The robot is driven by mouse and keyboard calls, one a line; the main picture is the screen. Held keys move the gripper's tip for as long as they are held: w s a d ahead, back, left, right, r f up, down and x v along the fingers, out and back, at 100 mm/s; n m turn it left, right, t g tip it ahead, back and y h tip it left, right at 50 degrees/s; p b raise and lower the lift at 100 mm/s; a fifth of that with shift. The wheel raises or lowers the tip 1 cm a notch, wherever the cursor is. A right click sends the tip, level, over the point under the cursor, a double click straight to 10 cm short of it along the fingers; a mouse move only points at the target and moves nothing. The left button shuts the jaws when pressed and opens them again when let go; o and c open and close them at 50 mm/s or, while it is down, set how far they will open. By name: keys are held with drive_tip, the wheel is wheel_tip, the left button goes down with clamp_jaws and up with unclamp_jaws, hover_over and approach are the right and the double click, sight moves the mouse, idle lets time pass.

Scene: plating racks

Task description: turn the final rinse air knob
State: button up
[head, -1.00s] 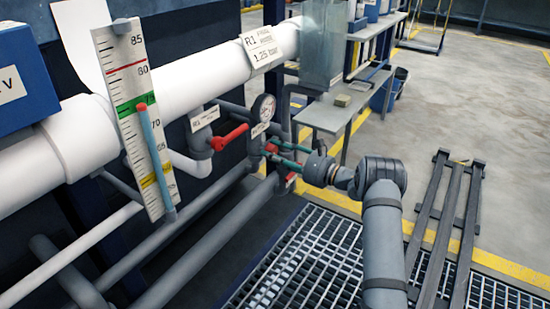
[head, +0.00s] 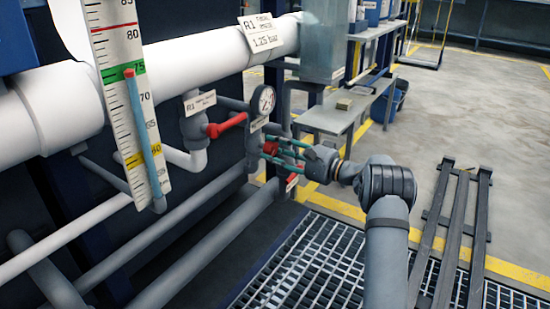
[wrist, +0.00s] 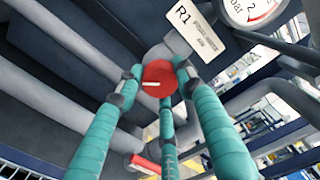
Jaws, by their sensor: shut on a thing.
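The round red knob (wrist: 158,76) sits in the middle of the wrist view, with a short pale mark on its face pointing left. In the head view the knob (head: 270,148) shows in part between the fingers. My gripper (wrist: 157,84) has teal fingers with dark tips. They are shut around the knob, one at its left, one at its right and one below. The gripper (head: 271,150) reaches in from the right in the head view. A white label (wrist: 196,30) reading R1 and "AIR" is just above the knob; its other small print is hard to read.
A pressure gauge (head: 263,101) is just above the knob. A red lever handle (head: 226,125) is to its left, and another red handle (head: 292,181) is below. Thick pipes and a scale board (head: 125,85) fill the left. A bench (head: 335,118) stands behind.

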drive_tip(key=shift+w+d+r+n+b, duration=0.1)
drive_tip(key=shift+w+d+n+b, duration=0.05)
drive_tip(key=shift+d+n+b, duration=0.15)
idle(0.4)
drive_tip(key=o, duration=0.9)
drive_tip(key=shift+o, duration=1.3)
drive_tip(key=shift+a, duration=0.15)
drive_tip(key=v, duration=1.2)
drive_tip(key=shift+a, duration=0.1)
drive_tip(key=x, duration=1.1)
drive_tip(key=shift+w+a, duration=0.1)
drive_tip(key=shift+a, duration=0.25)
drive_tip(key=shift+w+a, duration=0.1)
drive_tip(key=shift+p, duration=0.35)
